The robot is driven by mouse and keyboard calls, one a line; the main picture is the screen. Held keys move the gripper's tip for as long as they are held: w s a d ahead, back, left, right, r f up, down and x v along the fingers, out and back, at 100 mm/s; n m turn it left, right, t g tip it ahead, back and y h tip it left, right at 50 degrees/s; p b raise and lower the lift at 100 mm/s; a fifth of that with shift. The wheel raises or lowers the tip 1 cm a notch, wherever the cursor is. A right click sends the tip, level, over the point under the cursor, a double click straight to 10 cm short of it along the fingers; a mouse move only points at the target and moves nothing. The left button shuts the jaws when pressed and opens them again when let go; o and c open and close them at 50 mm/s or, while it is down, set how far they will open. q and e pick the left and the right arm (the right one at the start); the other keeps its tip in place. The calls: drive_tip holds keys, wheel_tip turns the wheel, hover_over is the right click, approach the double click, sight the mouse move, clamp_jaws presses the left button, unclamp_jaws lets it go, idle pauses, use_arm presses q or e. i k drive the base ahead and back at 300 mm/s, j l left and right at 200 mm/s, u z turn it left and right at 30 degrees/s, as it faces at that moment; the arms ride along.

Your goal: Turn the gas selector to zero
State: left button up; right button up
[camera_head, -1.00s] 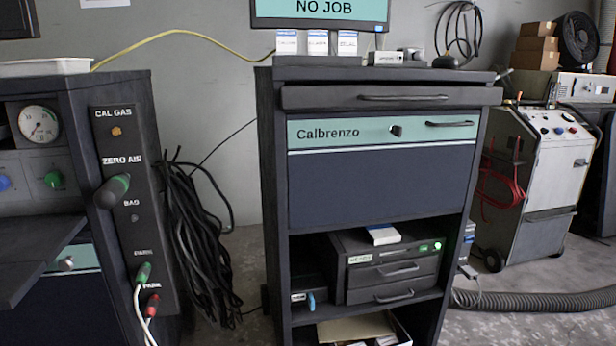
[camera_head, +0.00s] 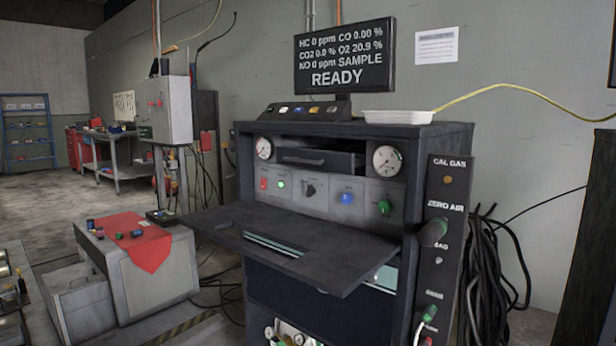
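A dark analyser cabinet (camera_head: 400,270) stands right of centre in the head view. The panel lettering is too small to read, so I cannot tell which is the gas selector. A black side strip (camera_head: 447,190) is marked CAL GAS, ZERO AIR and BAG. A green-ended dark plug (camera_head: 433,232) sits by ZERO AIR. Neither of my grippers is in view.
The monitor (camera_head: 345,57) above reads READY and SAMPLE. A dark shelf (camera_head: 300,240) juts out below the control panel. Black cables (camera_head: 490,270) hang at the right. A grey box with a red cloth (camera_head: 135,238) stands at left.

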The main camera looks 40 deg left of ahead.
sight(310, 191)
drive_tip(key=k+l+u, duration=0.15)
drive_tip(key=u, duration=0.8)
drive_tip(key=j+z, duration=0.2)
